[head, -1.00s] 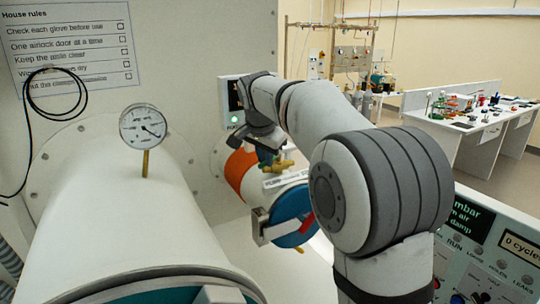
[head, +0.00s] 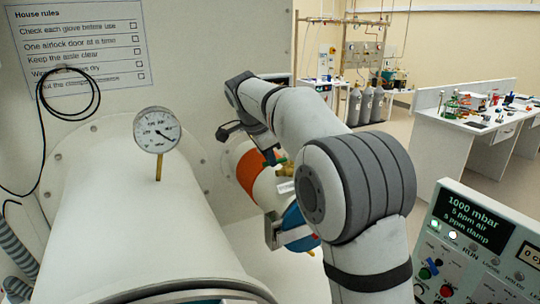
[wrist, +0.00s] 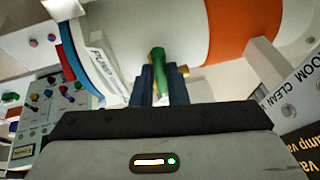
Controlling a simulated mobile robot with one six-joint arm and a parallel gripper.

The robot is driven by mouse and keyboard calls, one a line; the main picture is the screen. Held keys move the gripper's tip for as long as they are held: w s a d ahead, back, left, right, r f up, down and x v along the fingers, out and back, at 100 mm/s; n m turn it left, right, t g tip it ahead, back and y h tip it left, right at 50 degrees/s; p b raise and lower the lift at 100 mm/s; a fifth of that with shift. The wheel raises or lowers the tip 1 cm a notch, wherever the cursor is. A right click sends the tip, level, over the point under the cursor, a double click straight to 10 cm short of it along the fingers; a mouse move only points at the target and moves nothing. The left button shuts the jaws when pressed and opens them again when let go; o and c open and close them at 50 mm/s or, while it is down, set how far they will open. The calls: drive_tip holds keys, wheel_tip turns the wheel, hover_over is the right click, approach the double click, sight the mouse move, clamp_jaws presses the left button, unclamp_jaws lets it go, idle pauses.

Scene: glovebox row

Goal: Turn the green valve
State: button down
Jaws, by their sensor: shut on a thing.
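The green valve handle (wrist: 158,56) stands up between the two dark blue fingers of my gripper (wrist: 162,88) in the wrist view. The fingers are shut on it. Brass shows just beside the right finger. The valve sits at a white cylinder (wrist: 185,30) with an orange band and a blue end. In the head view, my arm covers much of this small cylinder, and only a bit of green shows below my wrist, so the handle's angle is hard to read there.
A large white cylinder (head: 110,220) with a round gauge (head: 157,131) lies to the left. A control panel (head: 480,250) with a screen reading 1000 mbar is at the lower right. A rules sheet (head: 80,45) and a black cable loop (head: 68,92) are on the wall.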

drive_tip(key=shift+r, duration=0.1)
drive_tip(key=c, duration=1.4)
unclamp_jaws()
drive_tip(key=shift+w+d, duration=0.1)
drive_tip(key=shift+w, duration=0.05)
drive_tip(key=shift+c, duration=0.2)
drive_tip(key=v, duration=0.7)
drive_tip(key=shift+s+a+r+b, duration=0.2)
drive_tip(key=shift+r+b, duration=0.15)
drive_tip(key=shift+b, duration=0.1)
drive_tip(key=shift+d, duration=0.1)
